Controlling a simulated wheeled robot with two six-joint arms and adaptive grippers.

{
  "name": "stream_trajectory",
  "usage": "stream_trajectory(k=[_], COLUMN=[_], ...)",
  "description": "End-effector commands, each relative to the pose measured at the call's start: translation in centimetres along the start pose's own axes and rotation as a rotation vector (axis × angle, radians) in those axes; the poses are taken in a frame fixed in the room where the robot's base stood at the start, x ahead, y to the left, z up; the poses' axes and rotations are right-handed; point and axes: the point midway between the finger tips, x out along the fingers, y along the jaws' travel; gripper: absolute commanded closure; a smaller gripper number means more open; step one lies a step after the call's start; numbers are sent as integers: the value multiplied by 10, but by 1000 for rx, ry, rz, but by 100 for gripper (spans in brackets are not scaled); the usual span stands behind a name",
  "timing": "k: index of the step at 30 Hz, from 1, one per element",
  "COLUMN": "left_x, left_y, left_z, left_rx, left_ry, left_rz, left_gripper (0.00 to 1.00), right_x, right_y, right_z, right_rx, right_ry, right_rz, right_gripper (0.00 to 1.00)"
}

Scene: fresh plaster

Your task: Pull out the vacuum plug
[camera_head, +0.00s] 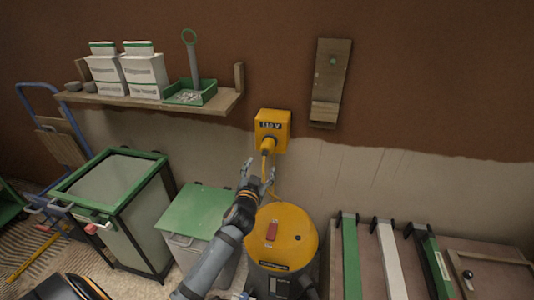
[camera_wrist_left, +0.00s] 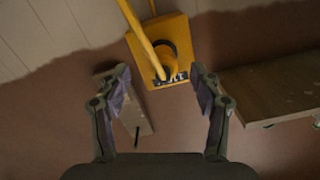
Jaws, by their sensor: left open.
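The yellow wall socket box (camera_head: 272,130) is fixed to the wall, centre of the head view; it also shows in the left wrist view (camera_wrist_left: 178,28). A yellow plug (camera_head: 267,145) sits in its lower face, with a yellow cable hanging down toward the vacuum (camera_head: 282,240). In the wrist view the plug (camera_wrist_left: 168,68) and cable lie between the fingers in the picture. My left gripper (camera_head: 258,174) is open and empty, just below the plug and apart from it. My right gripper is not in view.
A wooden shelf (camera_head: 150,101) with boxes and a green tray (camera_head: 190,93) is at upper left. A wooden board (camera_head: 330,85) hangs right of the socket. A green-lidded bin (camera_head: 196,211) stands left of the vacuum, and a rack with green and white strips (camera_head: 390,258) stands right.

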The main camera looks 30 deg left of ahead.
Motion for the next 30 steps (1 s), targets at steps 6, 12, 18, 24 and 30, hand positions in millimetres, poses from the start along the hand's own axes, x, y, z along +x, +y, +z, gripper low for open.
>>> stream_trajectory(k=[6, 12, 18, 24, 30], left_x=[2, 31, 74, 100, 106], left_y=[-3, -4, -4, -4, -3], left_z=[-22, -24, -25, -25, -26], left_rx=[-4, -5, -4, -4, -4], left_ry=[59, 59, 56, 55, 55], left_rz=[-8, -9, -9, -8, -7], left_gripper=[35, 35, 35, 35, 35], right_x=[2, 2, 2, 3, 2], right_y=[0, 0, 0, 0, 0], right_z=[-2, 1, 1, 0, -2], right_rx=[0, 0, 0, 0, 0], right_ry=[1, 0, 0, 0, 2], right_rz=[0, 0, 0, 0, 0], right_gripper=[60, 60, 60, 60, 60])
